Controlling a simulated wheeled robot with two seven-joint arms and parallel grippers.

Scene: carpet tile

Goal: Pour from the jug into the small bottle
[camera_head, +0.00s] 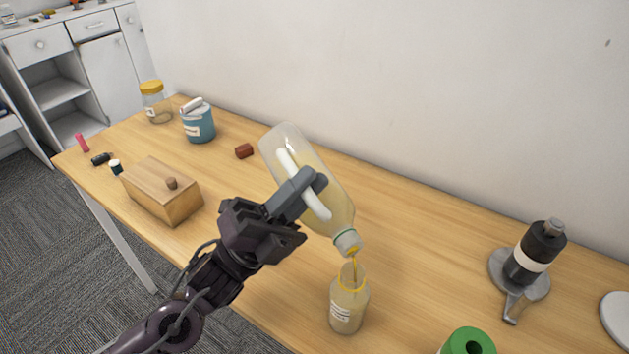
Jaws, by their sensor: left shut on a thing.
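The jug (331,181) is a clear vessel with a white handle and pale yellowish liquid. It is tilted, mouth down to the right. My left gripper (308,188) is shut on the jug at its handle and holds it above the table. A thin yellow stream runs from the jug's mouth into the open neck of the small bottle (348,307). The small bottle stands upright on the table, is clear with a white label and holds yellowish liquid. The jug's mouth is just above the bottle and apart from it. My right gripper is not in view.
The wooden table (420,250) holds a wooden box (160,192), a blue tin (198,124), a yellow-lidded jar (155,103), and a black bottle (535,252) on a grey base. A green roll (467,342) is close right of the small bottle. A wall runs behind.

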